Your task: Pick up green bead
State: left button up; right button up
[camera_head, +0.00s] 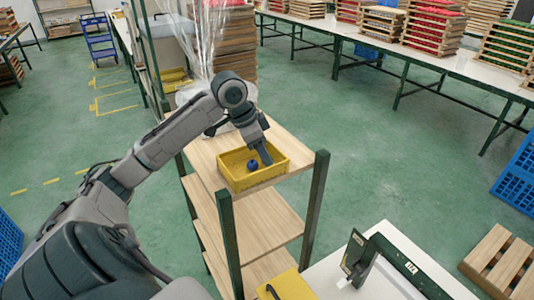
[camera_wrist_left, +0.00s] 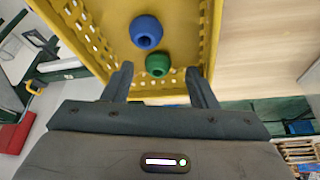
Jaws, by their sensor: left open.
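The green bead (camera_wrist_left: 158,65) lies in the yellow tray (camera_wrist_left: 90,30), close to its near wall in the left wrist view. A blue bead (camera_wrist_left: 146,32) lies beside it, and it also shows in the head view (camera_head: 252,165). My left gripper (camera_wrist_left: 160,80) is open, its two fingers apart on either side of the green bead's line, with nothing between them that I can see being held. In the head view my left gripper (camera_head: 266,158) reaches down into the tray (camera_head: 240,183) and hides the green bead. My right gripper is not in view.
The tray stands on the top board of a wooden shelf rack (camera_head: 207,160) with dark green posts (camera_head: 318,190). A white table (camera_head: 360,275) with a dark bracket stands at the lower right. Long tables with stacked wooden trays (camera_head: 432,28) stand at the back.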

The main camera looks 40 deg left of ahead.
pick_arm(q)
jog(key=shift+x, duration=0.75)
jog(key=shift+d, duration=0.15)
jog(key=c, duration=1)
